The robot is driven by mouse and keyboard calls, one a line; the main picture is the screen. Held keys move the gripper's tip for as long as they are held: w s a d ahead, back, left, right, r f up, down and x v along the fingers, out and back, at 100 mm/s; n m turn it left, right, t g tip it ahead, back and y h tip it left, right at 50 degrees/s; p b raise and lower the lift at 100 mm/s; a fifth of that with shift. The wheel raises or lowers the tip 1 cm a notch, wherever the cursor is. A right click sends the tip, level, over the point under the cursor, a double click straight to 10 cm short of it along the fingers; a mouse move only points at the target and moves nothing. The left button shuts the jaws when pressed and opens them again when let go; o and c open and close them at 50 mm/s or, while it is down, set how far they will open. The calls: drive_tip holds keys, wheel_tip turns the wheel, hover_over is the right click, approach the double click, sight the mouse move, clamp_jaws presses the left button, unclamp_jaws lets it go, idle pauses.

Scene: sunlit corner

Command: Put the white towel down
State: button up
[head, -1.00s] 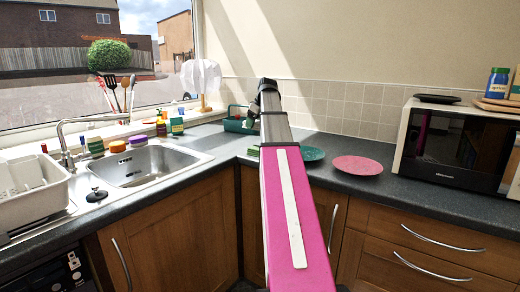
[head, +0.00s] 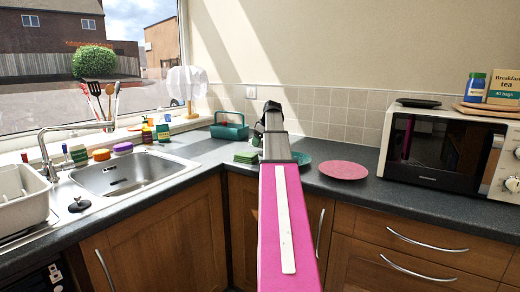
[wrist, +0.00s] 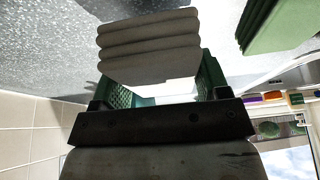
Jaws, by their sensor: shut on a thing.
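The white towel (wrist: 150,45), folded in layers and greyish in shadow, shows in the wrist view just beyond the dark bar of my gripper (wrist: 158,121). I cannot tell whether the towel touches the counter.
A stack of green cloths (head: 246,157) lies on the counter right of the basket, partly beside my arm. A teal plate (head: 301,158) and a pink plate (head: 344,170) lie further right, before the microwave (head: 440,150). The sink (head: 125,172) is at left. Grey counter is clear between sink and basket.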

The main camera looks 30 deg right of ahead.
sight(260, 147)
drive_tip(key=shift+f, duration=1.7)
drive_tip(key=shift+f, duration=0.1)
drive_tip(key=o, duration=0.8)
drive_tip(key=v, duration=1.1)
drive_tip(key=shift+s+r, duration=0.15)
drive_tip(key=shift+r, duration=0.5)
